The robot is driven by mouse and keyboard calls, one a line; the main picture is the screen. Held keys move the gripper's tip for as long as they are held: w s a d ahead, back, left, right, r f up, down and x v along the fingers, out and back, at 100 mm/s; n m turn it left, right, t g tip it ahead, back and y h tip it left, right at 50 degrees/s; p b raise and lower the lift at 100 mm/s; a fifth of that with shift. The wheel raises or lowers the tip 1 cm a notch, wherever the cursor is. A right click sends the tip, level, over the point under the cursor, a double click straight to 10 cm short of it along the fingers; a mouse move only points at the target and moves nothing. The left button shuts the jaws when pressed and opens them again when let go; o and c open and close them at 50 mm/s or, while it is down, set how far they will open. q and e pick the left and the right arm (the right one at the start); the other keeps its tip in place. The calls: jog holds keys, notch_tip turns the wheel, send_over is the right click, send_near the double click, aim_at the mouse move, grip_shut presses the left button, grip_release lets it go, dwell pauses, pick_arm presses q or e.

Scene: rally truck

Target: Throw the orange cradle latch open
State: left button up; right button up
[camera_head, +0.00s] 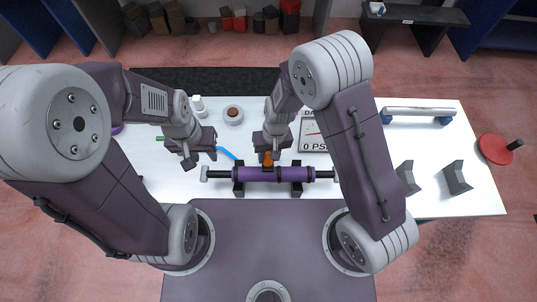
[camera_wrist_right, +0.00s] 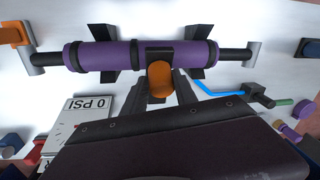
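The orange cradle latch (camera_head: 266,159) sits at the middle of the purple cylinder (camera_head: 245,175), which lies across a dark cradle. In the right wrist view the latch (camera_wrist_right: 159,78) hangs from a black clamp band on the cylinder (camera_wrist_right: 110,55). My right gripper (camera_head: 267,157) is over the latch. In the wrist view its two fingers (camera_wrist_right: 162,88) stand apart, one on each side of the latch; I cannot tell whether they touch it. My left gripper (camera_head: 201,163) is open and empty, above the table left of the cylinder.
A blue hose (camera_head: 227,153) lies near the cylinder's left end. A pressure gauge panel (camera_head: 313,135) is behind on the right. A silver bar with blue ends (camera_head: 420,111), dark wedge blocks (camera_head: 457,178) and a red disc (camera_head: 494,149) are further right.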

jog(key=shift+a, duration=0.1)
grip_shut()
dwell(1.0)
